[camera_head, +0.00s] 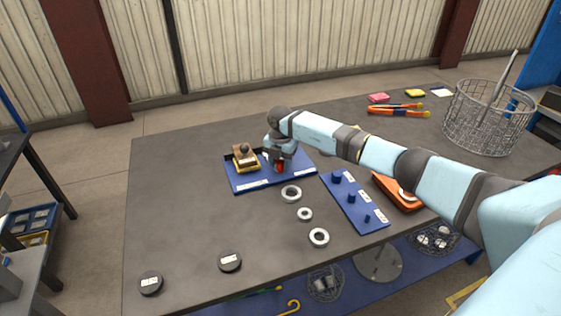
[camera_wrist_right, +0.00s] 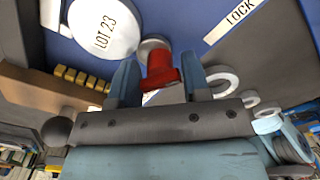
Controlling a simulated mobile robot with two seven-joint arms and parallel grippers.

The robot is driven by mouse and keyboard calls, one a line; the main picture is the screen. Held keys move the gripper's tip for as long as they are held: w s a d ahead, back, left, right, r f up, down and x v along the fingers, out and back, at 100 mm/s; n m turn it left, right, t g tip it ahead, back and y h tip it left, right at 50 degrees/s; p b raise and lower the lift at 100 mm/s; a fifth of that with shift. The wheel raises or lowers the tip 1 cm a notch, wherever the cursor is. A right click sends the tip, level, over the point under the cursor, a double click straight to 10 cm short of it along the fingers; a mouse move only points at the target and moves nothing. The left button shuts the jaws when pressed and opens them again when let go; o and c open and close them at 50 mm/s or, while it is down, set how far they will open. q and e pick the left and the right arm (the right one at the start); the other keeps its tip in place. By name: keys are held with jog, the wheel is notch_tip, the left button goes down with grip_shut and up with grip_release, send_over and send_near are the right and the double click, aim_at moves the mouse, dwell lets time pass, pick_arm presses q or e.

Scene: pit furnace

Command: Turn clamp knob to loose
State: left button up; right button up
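The red clamp knob (camera_wrist_right: 160,68) sits on a metal stem on the blue board (camera_head: 240,183). In the wrist view my right gripper (camera_wrist_right: 161,75) has one finger on each side of the knob. The fingers are apart, with small gaps to the knob visible, and contact is not clear. In the head view my right gripper (camera_head: 281,161) points down over the board, and the red knob (camera_head: 279,168) is partly hidden by it. A "LOCK" label (camera_wrist_right: 236,20) lies beside the knob, and a white disc marked "LOT 23" (camera_wrist_right: 104,28) is close by. My left gripper is not in view.
A wooden block with a round knob on a yellow base (camera_head: 245,158) stands left of the gripper. Several white rings (camera_head: 291,193) lie in front. A blue peg board (camera_head: 352,203) and orange tray (camera_head: 397,190) are to the right. A wire basket (camera_head: 487,118) stands far right.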

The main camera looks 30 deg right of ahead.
jog(key=c, duration=0.4)
